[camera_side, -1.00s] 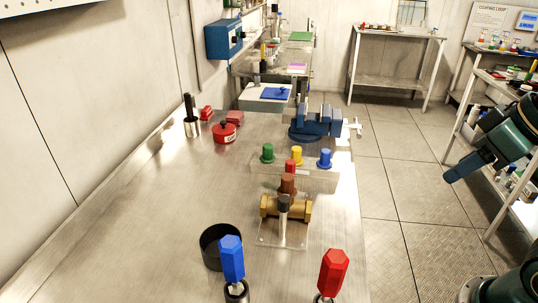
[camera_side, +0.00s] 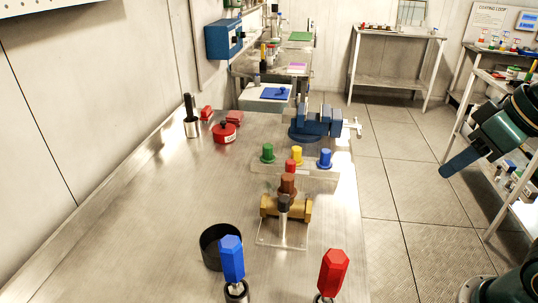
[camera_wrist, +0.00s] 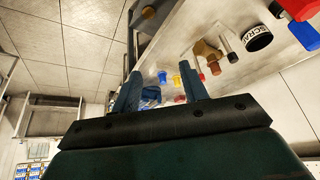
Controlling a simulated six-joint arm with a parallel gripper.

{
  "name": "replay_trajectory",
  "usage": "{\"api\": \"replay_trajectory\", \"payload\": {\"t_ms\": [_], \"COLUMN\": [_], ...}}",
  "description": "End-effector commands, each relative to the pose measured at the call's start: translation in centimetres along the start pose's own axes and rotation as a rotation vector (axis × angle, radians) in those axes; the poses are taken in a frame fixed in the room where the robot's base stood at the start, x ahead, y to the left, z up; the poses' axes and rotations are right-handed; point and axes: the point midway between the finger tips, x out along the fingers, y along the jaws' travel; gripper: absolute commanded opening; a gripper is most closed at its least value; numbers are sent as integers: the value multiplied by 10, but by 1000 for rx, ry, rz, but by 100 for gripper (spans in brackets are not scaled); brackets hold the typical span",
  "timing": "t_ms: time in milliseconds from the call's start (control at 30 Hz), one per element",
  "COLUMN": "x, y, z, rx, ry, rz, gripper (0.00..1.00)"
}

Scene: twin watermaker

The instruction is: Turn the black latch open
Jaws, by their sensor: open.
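The black latch (camera_side: 284,202) is the dark-tipped lever on a brass valve (camera_side: 301,209), which is mounted on a clear plate on the metal bench. Its pale stem hangs down in front of the valve in the side view. The latch also shows in the wrist view (camera_wrist: 222,29), at the upper right, beside the brass body (camera_wrist: 204,48). My gripper (camera_side: 444,174) is off to the right of the bench, above the floor and well apart from the latch. In the wrist view my gripper (camera_wrist: 160,82) has its two fingers spread with nothing held between them.
Near the valve are a black scrap cup (camera_side: 211,249), a blue-handled tool (camera_side: 231,258) and a red-handled tool (camera_side: 333,270). Green (camera_side: 267,153), yellow (camera_side: 296,155) and blue (camera_side: 325,157) knobs stand behind it. A blue vise (camera_side: 318,122) is farther back.

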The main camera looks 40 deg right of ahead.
Motion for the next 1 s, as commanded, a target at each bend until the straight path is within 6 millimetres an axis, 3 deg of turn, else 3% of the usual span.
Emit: {"api": "replay_trajectory", "payload": {"t_ms": [267, 533, 1000], "x": [-4, 2, 39], "y": [-19, -51, -130], "z": [-44, -95, -164], "rx": [124, 285, 551], "ry": [-84, -189, -355], "rz": [-20, -14, 77], "gripper": [44, 44, 44]}}
